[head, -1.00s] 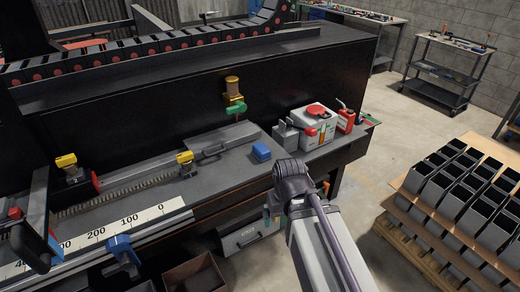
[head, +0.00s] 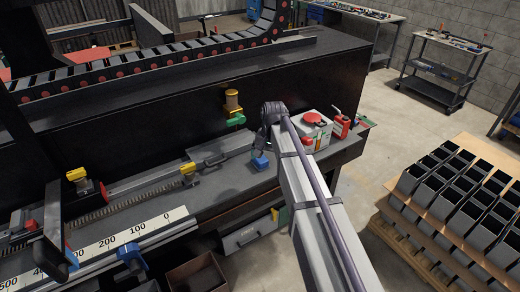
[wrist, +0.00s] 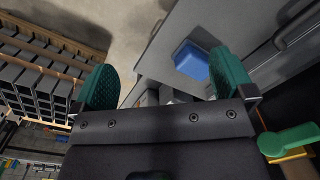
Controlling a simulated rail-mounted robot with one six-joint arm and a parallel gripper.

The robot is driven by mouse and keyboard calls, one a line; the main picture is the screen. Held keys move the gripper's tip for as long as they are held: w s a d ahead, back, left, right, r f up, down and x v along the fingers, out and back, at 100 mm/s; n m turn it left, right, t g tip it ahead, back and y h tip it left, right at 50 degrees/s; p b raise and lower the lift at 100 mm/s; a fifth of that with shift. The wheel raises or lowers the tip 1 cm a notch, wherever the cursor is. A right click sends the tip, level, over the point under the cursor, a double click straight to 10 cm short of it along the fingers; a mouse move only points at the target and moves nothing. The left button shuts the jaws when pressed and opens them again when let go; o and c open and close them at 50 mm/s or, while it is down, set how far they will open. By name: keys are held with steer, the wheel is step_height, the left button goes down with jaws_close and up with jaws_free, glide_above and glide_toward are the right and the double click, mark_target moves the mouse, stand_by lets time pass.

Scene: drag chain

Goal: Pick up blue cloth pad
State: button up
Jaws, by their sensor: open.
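The blue cloth pad (head: 260,163) is a small blue block lying on the dark bench top, beside the grey flat case. In the wrist view the pad (wrist: 192,62) shows beyond my gripper (wrist: 165,85), near the right-hand green fingertip. The two green fingers are wide apart with nothing held between them. The pad sits off centre, toward the right finger, and appears apart from it. In the head view my arm reaches over the bench just right of the pad, and the arm hides the fingers.
A white container with a red lid (head: 315,125) and a red can (head: 340,124) stand right of my arm. A brass and green valve (head: 233,107) is on the black wall behind. A grey case (head: 215,155) lies left of the pad. A pallet of dark boxes (head: 455,205) stands right.

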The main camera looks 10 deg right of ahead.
mark_target(260, 161)
steer(key=w+r+m, duration=0.1)
steer(key=w+m, duration=0.5)
steer(key=w, duration=0.5)
steer(key=f+m+b, duration=0.1)
steer(key=f+b, duration=0.2)
steer(key=b, duration=0.1)
steer(key=f+b, duration=0.4)
steer(key=s+a+f+m+b, duration=0.1)
steer(key=f+b, duration=0.3)
steer(key=shift+a+m+y, duration=0.1)
steer(key=shift+m+y, duration=0.2)
steer(key=shift+r+p, duration=0.25)
steer(key=shift+p, duration=0.05)
steer(key=c, duration=1)
